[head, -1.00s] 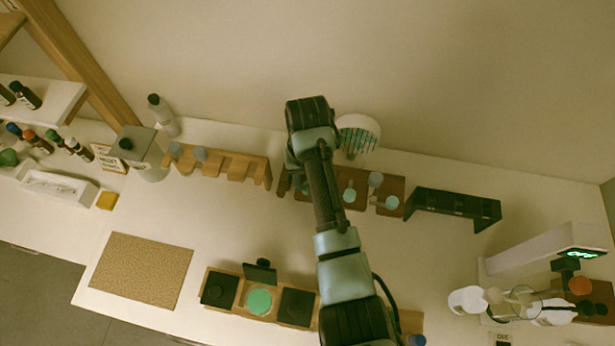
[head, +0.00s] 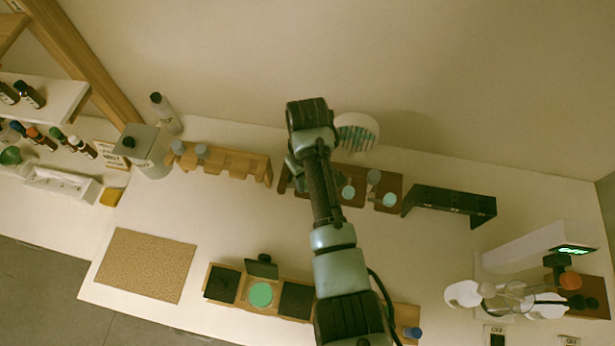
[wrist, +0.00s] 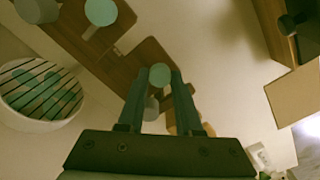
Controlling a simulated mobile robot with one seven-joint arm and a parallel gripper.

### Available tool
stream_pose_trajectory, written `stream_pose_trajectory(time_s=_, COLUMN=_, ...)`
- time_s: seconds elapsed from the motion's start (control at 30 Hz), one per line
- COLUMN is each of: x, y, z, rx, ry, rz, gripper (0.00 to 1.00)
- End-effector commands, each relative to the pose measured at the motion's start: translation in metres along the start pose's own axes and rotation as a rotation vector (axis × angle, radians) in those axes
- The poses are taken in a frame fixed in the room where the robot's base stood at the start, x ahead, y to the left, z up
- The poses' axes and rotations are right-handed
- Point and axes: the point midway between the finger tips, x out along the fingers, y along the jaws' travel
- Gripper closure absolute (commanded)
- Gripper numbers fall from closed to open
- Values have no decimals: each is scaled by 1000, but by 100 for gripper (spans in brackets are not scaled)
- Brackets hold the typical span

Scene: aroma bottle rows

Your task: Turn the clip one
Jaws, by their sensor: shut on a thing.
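A dark brown wooden rack (head: 408,188) stands at the back middle of the table, with small pale teal discs (head: 348,192) and grey round-topped pieces (head: 373,177) on it. It also crosses the top of the wrist view (wrist: 146,57). My gripper (wrist: 160,82) is shut on a small piece with a round teal top (wrist: 160,75), at the end of the rack. A grey rounded piece (wrist: 152,107) shows just below it between the fingers. In the head view my arm hides most of this end. I cannot tell which piece is the clip.
A round white ribbed dish (head: 357,131) is behind the rack. A lighter wooden rack (head: 222,161) stands left, a black stand (head: 451,204) right. A front wooden tray (head: 239,296) holds dark squares and a green disc. A tan mat (head: 145,265) lies front left. The table's middle is clear.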

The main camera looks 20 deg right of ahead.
Motion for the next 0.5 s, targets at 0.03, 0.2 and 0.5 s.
stream_pose_trajectory(time_s=0.03, x=-1, y=0, z=0, rx=-4, ry=1, rz=1, gripper=100)
stream_pose_trajectory(time_s=0.2, x=-1, y=0, z=-1, rx=-6, ry=2, rz=1, gripper=100)
stream_pose_trajectory(time_s=0.5, x=-1, y=0, z=-1, rx=-5, ry=2, rz=1, gripper=41)
